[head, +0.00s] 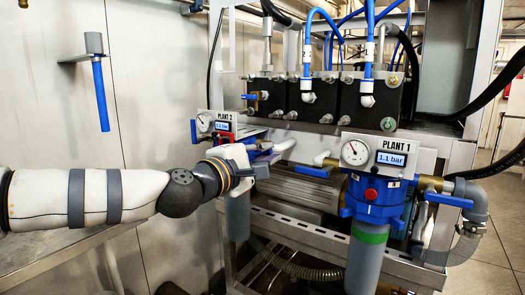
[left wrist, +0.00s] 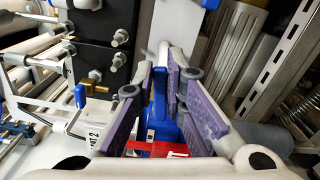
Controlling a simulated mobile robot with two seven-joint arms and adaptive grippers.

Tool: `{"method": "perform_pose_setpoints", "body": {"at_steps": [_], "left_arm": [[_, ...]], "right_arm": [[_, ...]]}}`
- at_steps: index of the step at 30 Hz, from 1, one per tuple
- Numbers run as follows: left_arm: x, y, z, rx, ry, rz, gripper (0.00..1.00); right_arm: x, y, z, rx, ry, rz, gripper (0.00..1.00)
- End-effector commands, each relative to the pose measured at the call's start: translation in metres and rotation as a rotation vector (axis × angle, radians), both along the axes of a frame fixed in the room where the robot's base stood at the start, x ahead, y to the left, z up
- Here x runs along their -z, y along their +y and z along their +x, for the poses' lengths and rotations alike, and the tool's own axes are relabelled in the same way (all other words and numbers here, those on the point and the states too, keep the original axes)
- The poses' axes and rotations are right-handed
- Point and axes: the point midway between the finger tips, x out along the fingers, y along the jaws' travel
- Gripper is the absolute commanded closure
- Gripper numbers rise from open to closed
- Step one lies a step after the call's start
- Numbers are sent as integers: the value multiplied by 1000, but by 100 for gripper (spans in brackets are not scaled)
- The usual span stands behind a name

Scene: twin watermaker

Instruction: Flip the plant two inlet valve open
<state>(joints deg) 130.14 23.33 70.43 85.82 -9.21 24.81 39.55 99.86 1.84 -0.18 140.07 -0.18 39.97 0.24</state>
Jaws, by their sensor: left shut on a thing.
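The plant two unit has a white panel with a "PLANT 2" label (head: 222,115), a round gauge (head: 204,123) and a small blue display. My left gripper (head: 268,156) reaches it from the left and covers much of its lower right side. In the left wrist view, the purple-padded fingers of my left gripper (left wrist: 162,76) are shut on a blue lever handle (left wrist: 160,88) beside a white pipe (left wrist: 166,26). The valve body under the handle is mostly hidden, so its exact turn is unclear. My right gripper is not in view.
Plant one (head: 397,146) stands close on the right, with a blue housing (head: 372,205) and blue handles on both sides. Black blocks (head: 318,98) with hoses sit behind. A metal frame (head: 330,243) runs below. Open space lies left, before the wall panels.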

Motion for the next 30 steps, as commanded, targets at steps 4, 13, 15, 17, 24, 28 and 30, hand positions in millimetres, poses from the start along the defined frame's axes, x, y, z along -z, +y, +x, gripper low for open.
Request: {"method": "perform_pose_setpoints", "body": {"at_steps": [4,13,15,17,24,28,30], "left_arm": [[6,-1,0,0,-52,73,100],[11,-1,0,-1,-116,159,100],[11,-1,0,-1,-124,169,100],[12,-1,0,-2,-127,174,100],[12,-1,0,-2,-132,181,100],[12,0,0,-2,-132,181,100],[12,0,0,-1,-132,181,100]], "right_arm": [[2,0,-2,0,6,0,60],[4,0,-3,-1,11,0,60],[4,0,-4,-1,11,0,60],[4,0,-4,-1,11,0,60],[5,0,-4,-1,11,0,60],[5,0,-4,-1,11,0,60],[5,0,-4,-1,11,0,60]]}}
